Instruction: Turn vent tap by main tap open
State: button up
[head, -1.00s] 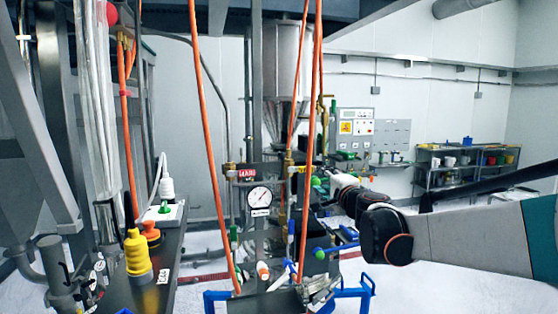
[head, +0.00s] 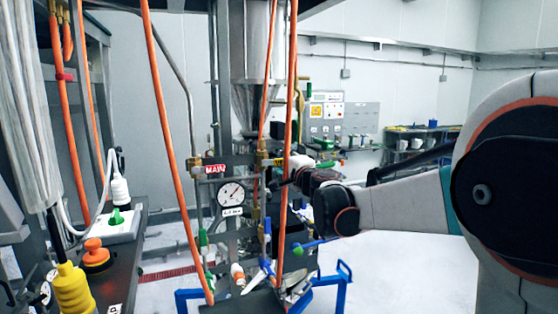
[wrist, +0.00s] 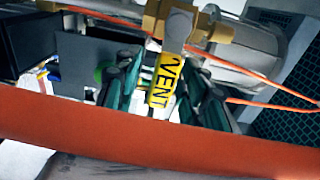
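The vent tap's handle (wrist: 165,80) carries a yellow VENT tag and hangs down from a brass fitting (wrist: 190,22) in the wrist view. My gripper (wrist: 162,92) is open, with one dark green finger on each side of the handle. Gaps show between the fingers and the tag. In the head view my gripper (head: 284,182) is at the pipework, partly hidden by an orange hose, and the vent tag cannot be made out. The red MAIN label (head: 216,169) marks the main tap, left of my gripper, above a round gauge (head: 231,194).
An orange hose (wrist: 150,140) crosses the wrist view close to the camera. Orange hoses (head: 163,110) also hang around the gauge in the head view. A blue-framed stand (head: 342,280) is below. A bench with an orange knob (head: 96,253) is at left. Floor at right is clear.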

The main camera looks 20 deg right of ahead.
jog(key=shift+s+r, duration=0.1)
jog(key=shift+s, duration=0.05)
grip_shut()
jog(key=shift+a+r+n+b, duration=0.1)
jog(key=shift+r+n+b, duration=0.4)
jog(key=shift+n, duration=1.1)
jog(key=shift+r, duration=0.15)
grip_release()
